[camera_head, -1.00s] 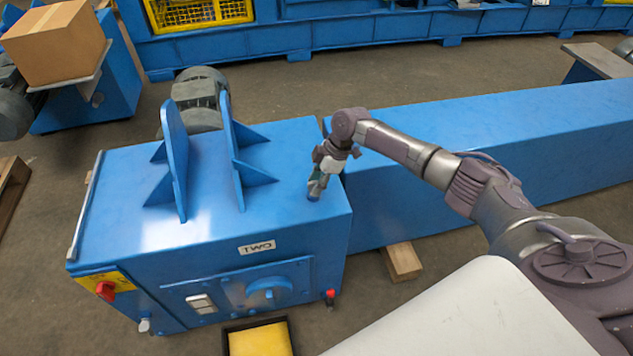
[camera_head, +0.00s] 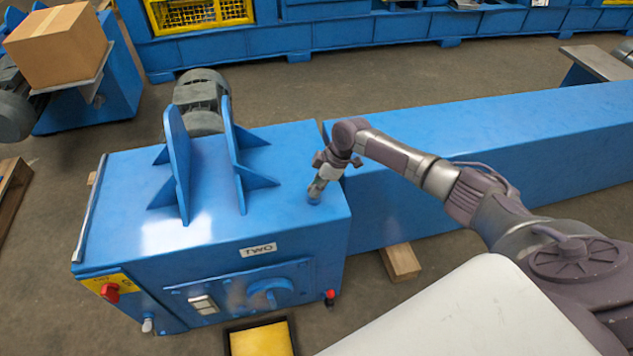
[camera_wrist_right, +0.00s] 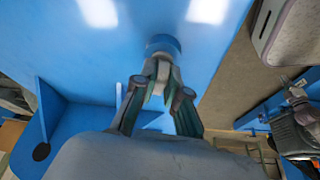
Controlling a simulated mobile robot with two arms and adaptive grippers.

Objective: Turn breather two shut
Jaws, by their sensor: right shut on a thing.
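A blue gearbox housing (camera_head: 120,232) with a "TWO" label (camera_head: 258,250) on its front stands left of centre in the head view. A small blue breather (camera_head: 314,196) sits on its top near the right edge. My right gripper (camera_head: 318,187) comes down on the breather from above, its fingers shut on it. In the right wrist view the fingertips (camera_wrist_right: 160,75) close on the breather, and its round blue base (camera_wrist_right: 162,44) shows beyond them. The breather's upper part is hidden between the fingers. My left gripper is not in view.
Two upright blue brackets (camera_head: 178,165) with fins stand on the housing left of my gripper. A grey motor (camera_head: 203,98) is behind them. A long blue beam (camera_head: 480,150) runs right. A yellow-filled tray (camera_head: 262,340) lies on the floor in front.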

